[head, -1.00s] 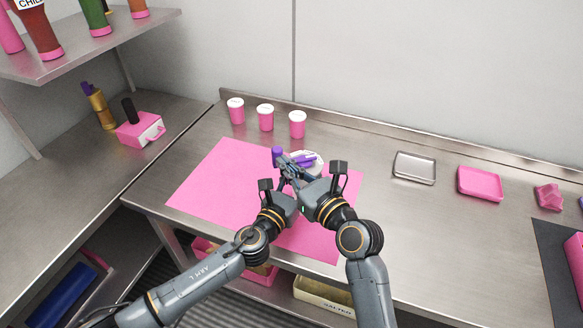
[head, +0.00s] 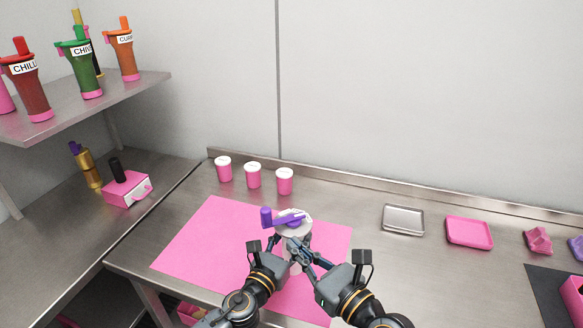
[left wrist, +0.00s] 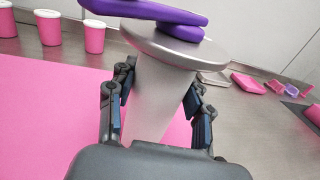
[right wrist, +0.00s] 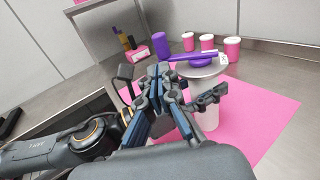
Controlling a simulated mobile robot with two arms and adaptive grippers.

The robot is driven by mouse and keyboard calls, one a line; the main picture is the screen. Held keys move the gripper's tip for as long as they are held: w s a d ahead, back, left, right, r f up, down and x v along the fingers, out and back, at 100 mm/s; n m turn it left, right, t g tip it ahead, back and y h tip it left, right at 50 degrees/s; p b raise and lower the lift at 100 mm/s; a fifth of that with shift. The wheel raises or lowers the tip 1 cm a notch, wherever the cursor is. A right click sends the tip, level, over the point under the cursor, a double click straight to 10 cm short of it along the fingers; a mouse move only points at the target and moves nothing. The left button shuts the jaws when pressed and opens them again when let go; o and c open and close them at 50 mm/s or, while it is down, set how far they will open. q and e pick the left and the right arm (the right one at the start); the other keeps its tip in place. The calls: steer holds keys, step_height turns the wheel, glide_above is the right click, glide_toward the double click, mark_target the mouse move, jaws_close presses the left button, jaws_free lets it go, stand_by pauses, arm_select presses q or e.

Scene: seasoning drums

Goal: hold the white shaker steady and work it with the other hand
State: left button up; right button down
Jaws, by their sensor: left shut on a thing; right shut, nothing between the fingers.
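The white shaker (head: 304,231) stands upright over the pink mat, with a pale round top and a purple crank (head: 285,219). The crank's upright purple knob (head: 266,217) points to the left in the head view. My left gripper (left wrist: 157,112) has its fingers on both sides of the shaker's tapered body (left wrist: 150,85) and is shut on it below the top. My right gripper (right wrist: 158,72) is shut and empty, in front of the shaker and apart from the knob. In the head view the fingers of both grippers overlap, hiding the shaker's lower body.
Three pink cups with white lids (head: 253,176) stand behind the pink mat (head: 196,243). A metal tray (head: 403,219) and a pink tray (head: 468,233) lie to the right. A pink box (head: 128,188) sits on the left counter. Labelled drums (head: 80,68) stand on the shelf.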

arm_select(q)
steer(key=o, duration=1.4)
steer(key=shift+o, duration=0.2)
